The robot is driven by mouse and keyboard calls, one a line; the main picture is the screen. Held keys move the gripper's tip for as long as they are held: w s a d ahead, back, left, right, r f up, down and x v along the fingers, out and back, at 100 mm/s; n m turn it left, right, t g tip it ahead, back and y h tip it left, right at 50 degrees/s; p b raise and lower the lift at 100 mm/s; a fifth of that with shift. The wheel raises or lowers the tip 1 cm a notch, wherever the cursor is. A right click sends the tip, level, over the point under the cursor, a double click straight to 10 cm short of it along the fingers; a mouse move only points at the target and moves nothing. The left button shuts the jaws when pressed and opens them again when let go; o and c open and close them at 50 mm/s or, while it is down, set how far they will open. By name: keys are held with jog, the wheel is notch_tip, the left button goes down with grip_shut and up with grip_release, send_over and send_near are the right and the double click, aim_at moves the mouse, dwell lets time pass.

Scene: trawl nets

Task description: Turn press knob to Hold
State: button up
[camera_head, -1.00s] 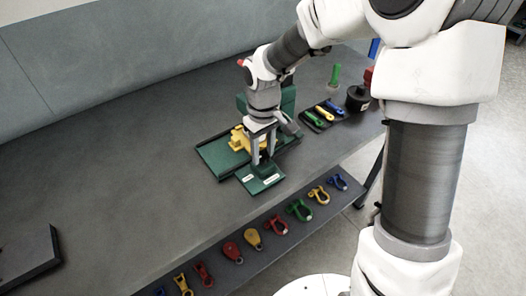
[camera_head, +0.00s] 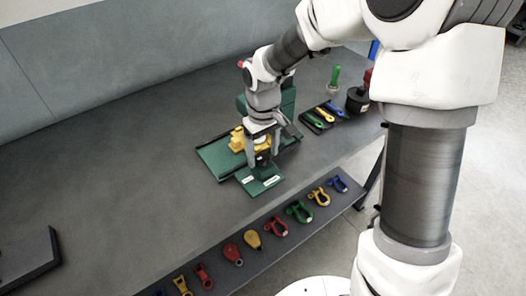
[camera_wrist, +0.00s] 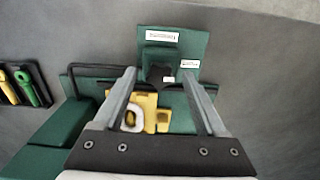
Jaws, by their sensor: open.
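The green press (camera_head: 290,102) stands on the bench with a yellow part (camera_head: 237,140) on its base. Its small green control panel (camera_head: 248,185) juts toward the bench's front edge and carries white labels. In the wrist view the panel (camera_wrist: 195,45) shows two white labels, too small to read. A black knob (camera_wrist: 158,73) sits on the panel's raised block, with a small pale mark beside it. My gripper (camera_wrist: 160,76) is open, one finger on each side of the knob, with gaps visible. My gripper (camera_head: 263,161) is above the panel in the head view.
A tray of coloured tools (camera_head: 324,115) and a black pot (camera_head: 357,100) stand to the right. Several coloured shackles and pulleys lie along the lower front shelf (camera_head: 262,262). The bench's left part is clear except for a dark object (camera_head: 30,262).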

aim_at(263, 157)
notch_tip(263, 157, up, 17)
jog(key=p, duration=0.2)
jog(key=shift+r, duration=0.2)
dwell(0.5)
jog(key=s+d+r+m+t, duration=0.1)
jog(key=s+d+m+t, duration=0.1)
jog(key=s+d, duration=0.4)
jog(key=s+d+r+m+t, duration=0.2)
jog(key=s+d, duration=0.4)
jog(key=s, duration=0.6)
jog(key=m+t, duration=0.1)
jog(key=m, duration=0.1)
jog(key=shift+s+d+m+t, duration=0.25)
jog(key=shift+m+t, duration=0.05)
